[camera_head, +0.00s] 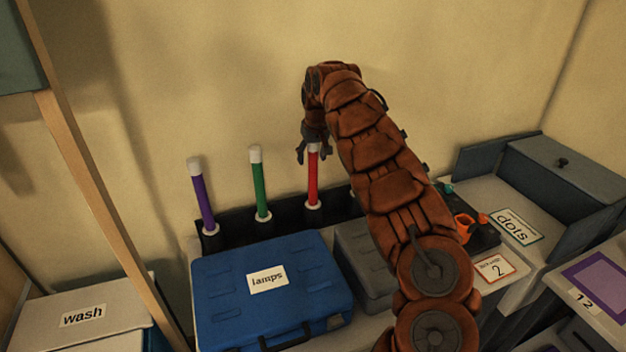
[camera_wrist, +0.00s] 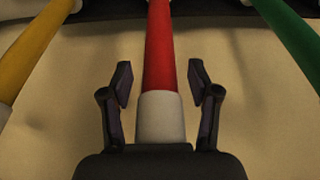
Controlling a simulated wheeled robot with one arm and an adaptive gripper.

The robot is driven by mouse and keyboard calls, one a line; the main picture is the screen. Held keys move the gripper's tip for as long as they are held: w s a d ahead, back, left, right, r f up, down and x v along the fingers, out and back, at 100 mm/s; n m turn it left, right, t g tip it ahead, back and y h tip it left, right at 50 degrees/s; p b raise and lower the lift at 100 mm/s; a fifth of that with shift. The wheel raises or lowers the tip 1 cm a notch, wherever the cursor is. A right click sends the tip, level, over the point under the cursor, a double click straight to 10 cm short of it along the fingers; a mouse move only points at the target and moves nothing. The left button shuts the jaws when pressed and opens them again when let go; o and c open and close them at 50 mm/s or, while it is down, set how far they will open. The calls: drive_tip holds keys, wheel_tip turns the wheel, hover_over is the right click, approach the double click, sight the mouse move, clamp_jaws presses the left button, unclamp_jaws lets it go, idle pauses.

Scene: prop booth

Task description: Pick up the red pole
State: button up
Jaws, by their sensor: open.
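The red pole (camera_head: 313,180) stands upright in a black rack (camera_head: 286,226) against the back wall, with a white tip and a white ring at its base. My gripper (camera_head: 312,150) is at the top of the red pole. In the wrist view the red pole (camera_wrist: 159,50) runs between the two open fingers of my gripper (camera_wrist: 160,88), its white end nearest the palm. A gap shows on both sides, so the fingers do not grip it. A green pole (camera_head: 259,186) and a purple pole (camera_head: 202,198) stand to its left.
The wrist view shows a yellow pole (camera_wrist: 30,50) and the green pole (camera_wrist: 292,35) on either side. A blue case (camera_head: 250,310) labelled "lamps" lies in front of the rack, beside a grey case (camera_head: 358,250). A wooden post (camera_head: 100,180) rises at the left.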

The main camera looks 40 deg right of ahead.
clamp_jaws()
idle(0.5)
